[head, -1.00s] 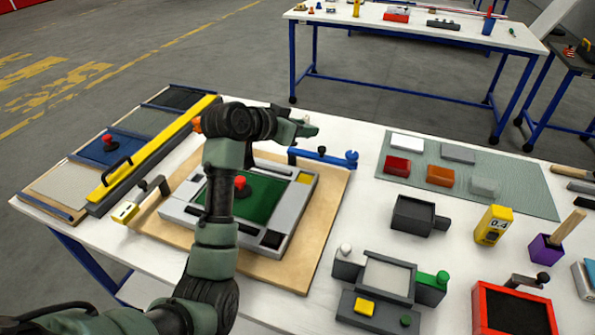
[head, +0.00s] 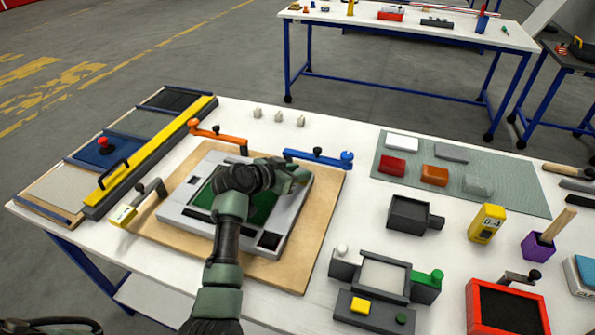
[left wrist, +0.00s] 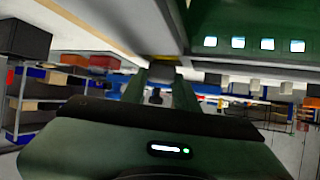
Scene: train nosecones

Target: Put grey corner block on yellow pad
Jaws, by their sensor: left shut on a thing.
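My left gripper (head: 300,177) is at the upper right corner of the grey frame (head: 192,215) with the green panel (head: 262,207). In the left wrist view its two fingers (left wrist: 160,92) are close together. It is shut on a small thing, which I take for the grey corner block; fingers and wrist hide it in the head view. The yellow pad lies at that same frame corner, and my gripper now covers it in the head view. I cannot tell whether the block touches the pad.
Three small pale blocks (head: 278,116) stand behind the frame's wooden board (head: 318,215). An orange lever clamp (head: 218,135) and a blue one (head: 318,156) stand at the board's far edge. A grey-green mat (head: 515,190) with coloured blocks lies to the right.

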